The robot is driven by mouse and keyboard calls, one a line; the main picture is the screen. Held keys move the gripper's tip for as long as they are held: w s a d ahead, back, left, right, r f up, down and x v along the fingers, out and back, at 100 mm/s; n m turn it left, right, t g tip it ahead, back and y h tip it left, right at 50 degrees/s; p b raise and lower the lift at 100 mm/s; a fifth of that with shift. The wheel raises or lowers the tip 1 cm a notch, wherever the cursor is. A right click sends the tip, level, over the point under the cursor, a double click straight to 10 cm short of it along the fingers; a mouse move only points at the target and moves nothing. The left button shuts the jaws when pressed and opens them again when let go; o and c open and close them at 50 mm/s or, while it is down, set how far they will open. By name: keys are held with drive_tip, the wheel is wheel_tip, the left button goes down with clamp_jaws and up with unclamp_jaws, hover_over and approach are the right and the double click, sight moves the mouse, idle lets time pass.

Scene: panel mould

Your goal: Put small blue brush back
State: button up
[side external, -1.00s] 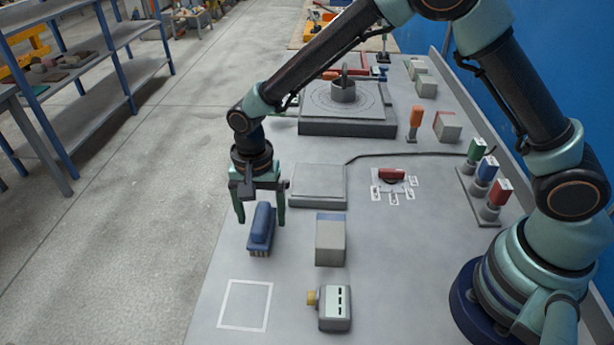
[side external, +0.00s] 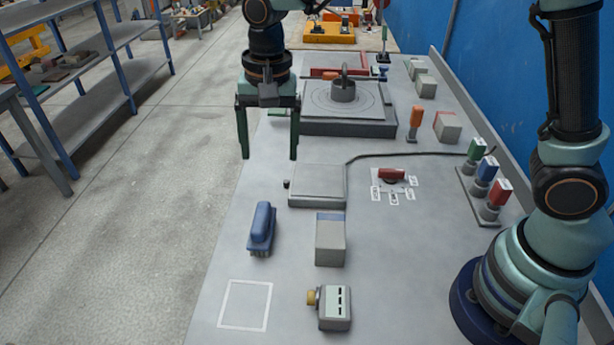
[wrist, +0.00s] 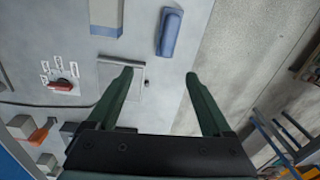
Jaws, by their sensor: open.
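The small blue brush (side external: 262,228) stands bristles down on the grey table near its left edge, above the white square outline (side external: 245,305) in the side view. The brush lies outside that outline, which is empty. In the wrist view the brush (wrist: 170,32) is at the top, beyond the fingertips. My gripper (side external: 267,157) is open and empty, raised above the table and well apart from the brush. Both fingers are spread in the wrist view (wrist: 160,75).
A flat grey plate (side external: 318,186), a grey block with blue top (side external: 330,242) and a box with a yellow knob (side external: 335,308) stand right of the brush.

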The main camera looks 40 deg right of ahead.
drive_tip(key=s+d+r+n+t, duration=0.2)
drive_tip(key=s+d+r+n, duration=0.1)
drive_tip(key=s+d, duration=0.3)
drive_tip(key=s+d+r+n+t, duration=0.3)
drive_tip(key=s+d, duration=0.3)
drive_tip(key=d, duration=0.5)
drive_tip(key=shift+d+r+n, duration=0.25)
drive_tip(key=shift+n, duration=0.65)
